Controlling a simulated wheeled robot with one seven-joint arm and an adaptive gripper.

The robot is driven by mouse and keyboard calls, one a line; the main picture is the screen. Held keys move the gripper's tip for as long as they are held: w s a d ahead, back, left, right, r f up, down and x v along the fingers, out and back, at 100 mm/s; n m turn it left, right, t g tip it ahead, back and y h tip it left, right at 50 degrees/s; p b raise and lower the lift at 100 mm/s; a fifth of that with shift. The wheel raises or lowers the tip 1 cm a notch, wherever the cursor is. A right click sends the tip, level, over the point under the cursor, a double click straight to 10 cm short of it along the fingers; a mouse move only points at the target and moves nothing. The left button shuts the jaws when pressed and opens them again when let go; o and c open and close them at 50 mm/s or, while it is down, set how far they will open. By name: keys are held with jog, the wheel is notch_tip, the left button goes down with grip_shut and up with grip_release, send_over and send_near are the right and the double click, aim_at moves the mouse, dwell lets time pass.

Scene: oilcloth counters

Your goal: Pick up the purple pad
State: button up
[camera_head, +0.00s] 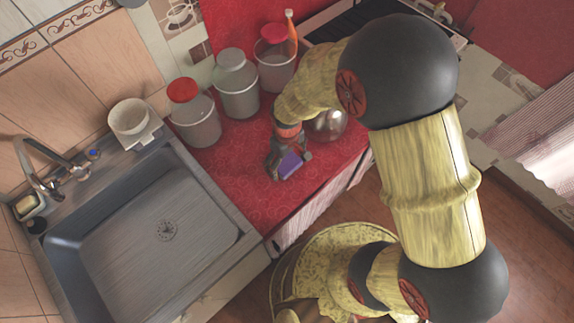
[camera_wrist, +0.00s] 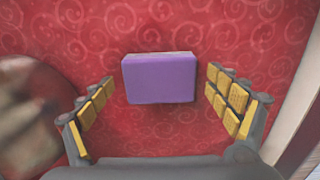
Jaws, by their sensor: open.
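The purple pad (camera_wrist: 159,79) is a small block with a purple top and a paler back edge. It lies on the red patterned oilcloth counter. In the head view the purple pad (camera_head: 290,164) shows at my gripper (camera_head: 284,171), near the counter's front edge. In the wrist view my gripper (camera_wrist: 158,107) is open, with one yellow-padded finger to the left of the pad and one to the right. Gaps of red cloth show between the pad and both fingers. Nothing is held.
A shiny round pot (camera_head: 326,125) stands close to my gripper, partly hidden by my arm. Lidded jars (camera_head: 196,120) (camera_head: 237,88) (camera_head: 274,62) stand behind. A steel sink (camera_head: 165,230) lies left, with a white bowl (camera_head: 129,117) at its back corner. Red counter (camera_head: 240,190) left of the gripper is clear.

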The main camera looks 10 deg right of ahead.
jog(key=shift+f, duration=0.45)
jog(key=shift+c, duration=0.7)
jog(key=c, duration=0.8)
jog(key=shift+r, duration=0.1)
